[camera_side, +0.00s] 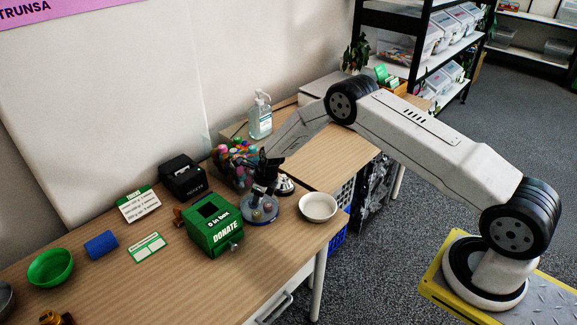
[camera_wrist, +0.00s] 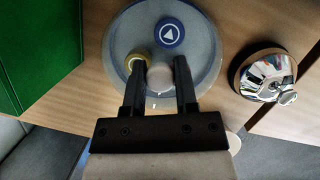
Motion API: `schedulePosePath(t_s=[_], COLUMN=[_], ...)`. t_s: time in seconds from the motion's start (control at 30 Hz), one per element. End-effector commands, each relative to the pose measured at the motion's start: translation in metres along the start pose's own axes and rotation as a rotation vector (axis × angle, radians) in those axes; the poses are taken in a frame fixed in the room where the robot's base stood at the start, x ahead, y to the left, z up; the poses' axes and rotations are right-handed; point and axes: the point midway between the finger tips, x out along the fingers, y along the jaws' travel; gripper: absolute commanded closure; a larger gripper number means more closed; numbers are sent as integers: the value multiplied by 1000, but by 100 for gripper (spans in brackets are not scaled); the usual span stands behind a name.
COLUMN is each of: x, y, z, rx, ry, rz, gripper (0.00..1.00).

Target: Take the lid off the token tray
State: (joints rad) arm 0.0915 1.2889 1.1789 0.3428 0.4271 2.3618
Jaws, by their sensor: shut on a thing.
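The token tray (camera_side: 258,214) is a round, blue-grey dish on the desk, just right of the green donation box. In the wrist view, its see-through round lid (camera_wrist: 205,68) shows a blue token (camera_wrist: 169,32) with a white triangle and a yellow-rimmed token (camera_wrist: 137,62) beneath. My gripper (camera_wrist: 160,76) is over the tray with its fingers shut on the lid's pale round knob (camera_wrist: 160,80). In the side view my gripper (camera_side: 262,194) points down at the tray. I cannot tell whether the lid rests on the tray or is slightly raised.
The green donation box (camera_side: 212,228) stands close on the left. A silver bell (camera_side: 285,186) and a white bowl (camera_side: 318,207) are close on the right. A jar of colourful items (camera_side: 233,160) and a black device (camera_side: 183,178) stand behind.

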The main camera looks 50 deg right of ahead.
Motion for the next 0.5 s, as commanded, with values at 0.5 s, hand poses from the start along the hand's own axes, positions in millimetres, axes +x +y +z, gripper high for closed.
schedulePosePath(t_s=[0.5], x=[-14], y=[0], z=[5], rx=[0], ry=[-1], rz=[-1], gripper=[100])
